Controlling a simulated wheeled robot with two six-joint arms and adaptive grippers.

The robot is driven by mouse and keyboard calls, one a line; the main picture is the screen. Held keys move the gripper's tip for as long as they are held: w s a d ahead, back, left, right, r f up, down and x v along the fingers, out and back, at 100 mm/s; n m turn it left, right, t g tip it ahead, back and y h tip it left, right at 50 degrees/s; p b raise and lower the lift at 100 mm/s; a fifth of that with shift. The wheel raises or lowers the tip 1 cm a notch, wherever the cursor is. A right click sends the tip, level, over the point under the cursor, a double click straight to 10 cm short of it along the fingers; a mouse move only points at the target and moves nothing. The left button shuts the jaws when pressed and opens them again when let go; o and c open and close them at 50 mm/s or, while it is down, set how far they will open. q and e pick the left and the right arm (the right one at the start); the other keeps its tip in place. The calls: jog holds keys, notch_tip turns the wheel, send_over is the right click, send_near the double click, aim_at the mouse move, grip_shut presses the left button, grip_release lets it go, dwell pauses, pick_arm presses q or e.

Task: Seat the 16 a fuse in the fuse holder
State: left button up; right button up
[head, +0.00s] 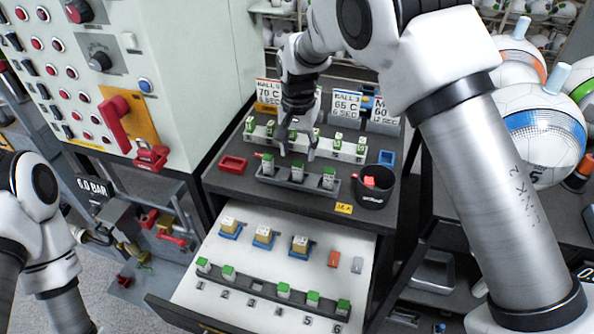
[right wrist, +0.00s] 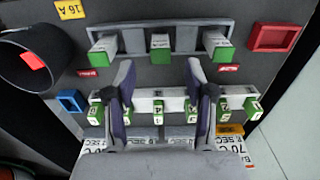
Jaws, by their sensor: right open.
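A dark grey holder (head: 298,183) on the cabinet top carries three white blocks with green ends; it also shows in the right wrist view (right wrist: 192,24). A yellow 16 A label (head: 344,208) lies at the top's front edge. A pale rack (head: 346,155) behind holds several green-ended, numbered pieces. Which piece is the 16 A fuse, I cannot tell. My right gripper (head: 297,153) is open and empty, pointing down between the rack and the holder. Its two fingers also show apart in the right wrist view (right wrist: 160,75). My left gripper is out of view.
A black cup (head: 372,196) with a red piece inside stands right of the holder. A red tray (head: 232,164) and a blue tray (head: 386,158) flank the rack. The open drawer (head: 215,278) below holds several green-topped pieces. Upright cards (head: 346,104) stand behind.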

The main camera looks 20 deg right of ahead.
aim_at(298, 164)
notch_tip(298, 164, down, 5)
jog(key=shift+w+r+p, duration=0.1)
jog(key=shift+w+p, duration=0.05)
jog(key=shift+p, duration=0.55)
jog(key=shift+w+f, duration=0.1)
jog(key=shift+f, duration=0.25)
jog(key=shift+s+r, duration=0.1)
jog(key=shift+s, duration=0.1)
jog(key=c, duration=0.5)
grip_shut()
jog(key=shift+r, duration=0.15)
